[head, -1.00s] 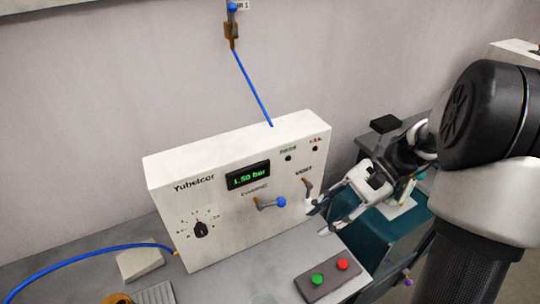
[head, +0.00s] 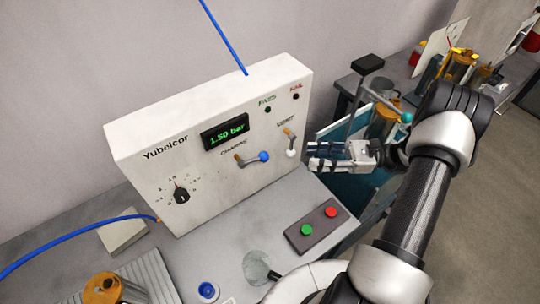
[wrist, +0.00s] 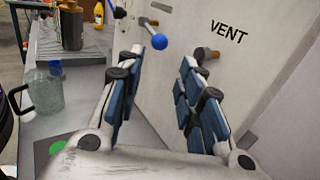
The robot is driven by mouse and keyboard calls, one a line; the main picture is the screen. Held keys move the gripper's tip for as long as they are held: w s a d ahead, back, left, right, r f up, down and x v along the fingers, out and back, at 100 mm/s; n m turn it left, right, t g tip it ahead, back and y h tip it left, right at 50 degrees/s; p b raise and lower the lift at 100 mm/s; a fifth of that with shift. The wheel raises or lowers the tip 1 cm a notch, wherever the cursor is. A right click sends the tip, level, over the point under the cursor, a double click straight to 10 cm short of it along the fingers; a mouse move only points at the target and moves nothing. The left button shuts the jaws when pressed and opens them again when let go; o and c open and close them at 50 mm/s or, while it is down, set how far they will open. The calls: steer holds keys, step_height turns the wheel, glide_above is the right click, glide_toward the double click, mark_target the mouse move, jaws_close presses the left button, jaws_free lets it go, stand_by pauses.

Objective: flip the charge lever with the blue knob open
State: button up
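The charge lever (head: 246,160) is on the front of the white Yubelcor box, with its arm pointing right to the blue knob (head: 263,156). The blue knob also shows in the wrist view (wrist: 159,41), top centre, beyond my left finger. The vent lever (head: 290,141) is to its right, with a white knob (head: 290,153) hanging down. My gripper (head: 314,156) is just right of the vent knob, pointing left toward the panel. In the wrist view my gripper (wrist: 172,95) is open, with nothing between its fingers. The right finger partly hides the vent lever.
The white box (head: 150,185) shows 1.50 bar. A button box (head: 318,232) with green and red buttons sits in front of it. A blue hose (head: 80,232) runs left.

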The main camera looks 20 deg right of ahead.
steer(key=b, duration=0.2)
glide_toward(255, 160)
steer(key=w+a+f, duration=0.1)
steer(key=w+a, duration=0.2)
steer(key=a, duration=0.2)
steer(key=shift+w, duration=0.35)
steer(key=shift+f, duration=0.1)
steer(key=shift+c, duration=0.3)
jaws_close()
